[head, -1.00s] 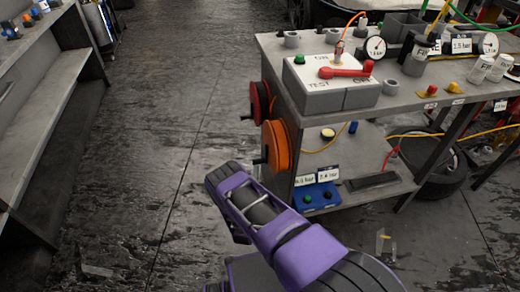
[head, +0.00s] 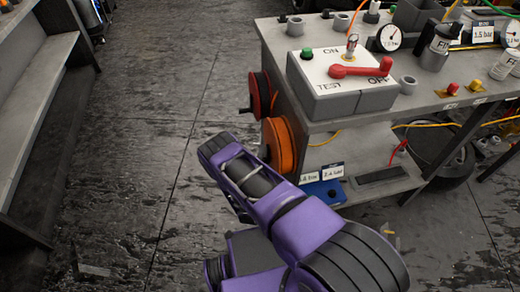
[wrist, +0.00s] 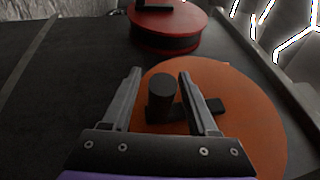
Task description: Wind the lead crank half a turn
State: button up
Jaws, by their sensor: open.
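An orange reel (head: 280,147) is mounted on the left side of the bench, and it also shows large in the wrist view (wrist: 245,95). Its crank has a dark bar (wrist: 213,107) and an upright black knob (wrist: 162,94). My gripper (wrist: 160,74) is open, with one finger on each side of the knob in the picture. I cannot tell whether either finger touches it. A red reel (head: 259,95) with its own black crank sits behind the orange one, and it also shows at the top of the wrist view (wrist: 168,30). In the head view my arm hides the gripper and the orange reel's knob.
A test box (head: 340,85) with a red lever (head: 362,69) stands on the bench top above the reels. A blue box (head: 325,194) sits on the lower shelf. The floor left of the bench is clear up to a grey shelf (head: 45,75).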

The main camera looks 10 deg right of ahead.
jog(key=shift+w, duration=0.1)
grip_shut()
dwell(0.3)
jog(key=shift+r, duration=0.1)
dwell(1.1)
